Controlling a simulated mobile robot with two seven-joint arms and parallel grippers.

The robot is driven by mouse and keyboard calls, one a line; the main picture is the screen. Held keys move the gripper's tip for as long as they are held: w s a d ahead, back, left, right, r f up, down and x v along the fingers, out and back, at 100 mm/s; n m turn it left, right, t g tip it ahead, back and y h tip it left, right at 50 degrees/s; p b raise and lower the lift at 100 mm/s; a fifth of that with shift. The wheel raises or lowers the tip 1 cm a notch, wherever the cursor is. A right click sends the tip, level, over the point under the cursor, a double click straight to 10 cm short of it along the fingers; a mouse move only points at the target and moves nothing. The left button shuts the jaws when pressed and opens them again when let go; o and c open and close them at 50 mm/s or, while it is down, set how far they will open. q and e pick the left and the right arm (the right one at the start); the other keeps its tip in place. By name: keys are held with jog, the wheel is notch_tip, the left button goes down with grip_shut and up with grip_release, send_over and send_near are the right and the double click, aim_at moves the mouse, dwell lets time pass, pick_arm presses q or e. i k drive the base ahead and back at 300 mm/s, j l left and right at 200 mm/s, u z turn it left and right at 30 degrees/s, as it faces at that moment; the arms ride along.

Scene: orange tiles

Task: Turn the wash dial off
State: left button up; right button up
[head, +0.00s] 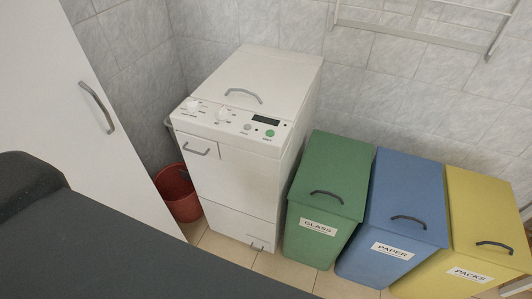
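A white top-loading washing machine (240,185) stands against the tiled wall left of the middle. Its sloped control panel (205,117) carries two white dials, a left dial (193,105) and a right dial (222,114). The labels are too small to read, so I cannot tell which one is the wash dial or where it points. A dark display (266,120), a grey button (247,127) and a green button (270,133) sit to the right of the dials. The top lid is shut. Neither of my grippers is in view.
A red bucket (178,194) stands left of the machine, beside a white cabinet door (60,110) with a grey handle. Green (335,165), blue (408,190) and yellow (487,215) bins stand to the right. A white rack (415,30) hangs above them. Tiled floor shows in front.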

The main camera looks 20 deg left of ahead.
aim_at(193, 105)
jog(key=u, duration=1.25)
